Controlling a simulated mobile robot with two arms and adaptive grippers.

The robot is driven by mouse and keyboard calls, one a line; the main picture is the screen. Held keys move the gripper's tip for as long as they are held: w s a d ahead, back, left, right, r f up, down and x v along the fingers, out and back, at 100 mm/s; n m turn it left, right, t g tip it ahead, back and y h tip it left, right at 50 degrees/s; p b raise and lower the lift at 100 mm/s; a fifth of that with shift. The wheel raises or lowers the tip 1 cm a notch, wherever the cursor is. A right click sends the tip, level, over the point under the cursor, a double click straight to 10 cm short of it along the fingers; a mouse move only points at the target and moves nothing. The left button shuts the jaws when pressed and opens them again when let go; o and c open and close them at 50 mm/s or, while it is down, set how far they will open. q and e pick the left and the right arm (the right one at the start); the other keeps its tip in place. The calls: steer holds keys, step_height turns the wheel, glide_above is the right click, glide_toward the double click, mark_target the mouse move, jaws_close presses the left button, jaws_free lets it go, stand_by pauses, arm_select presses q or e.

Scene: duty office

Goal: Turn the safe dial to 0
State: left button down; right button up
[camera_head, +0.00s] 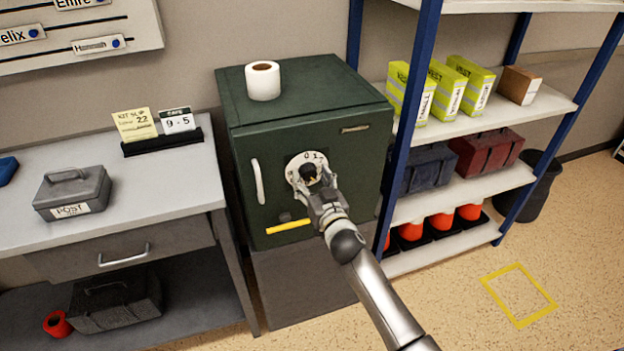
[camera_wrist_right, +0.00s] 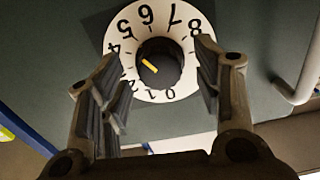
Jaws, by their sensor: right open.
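The dark green safe (camera_head: 262,180) stands by the wall, its door shut. Its white numbered dial ring (camera_head: 292,172) is on the door, partly hidden by my right gripper (camera_head: 316,184). The right wrist view shows the dial ring (camera_wrist_right: 118,60) upside down, with a dark round knob (camera_wrist_right: 168,68) at its centre. A yellow mark on the knob lies to the left in that view, roughly towards the 4. My right gripper (camera_wrist_right: 160,76) is open in front of the dial, one finger on each side of the knob; contact cannot be told. My left gripper is not in view.
A grey door handle (camera_head: 258,181) and a yellow bar (camera_head: 288,227) are on the safe front. A paper roll (camera_head: 263,80) stands on top. A desk (camera_head: 150,193) with a note holder is at left. A blue-framed shelf (camera_head: 408,125) stands close at right.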

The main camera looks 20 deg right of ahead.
steer(key=c, duration=1)
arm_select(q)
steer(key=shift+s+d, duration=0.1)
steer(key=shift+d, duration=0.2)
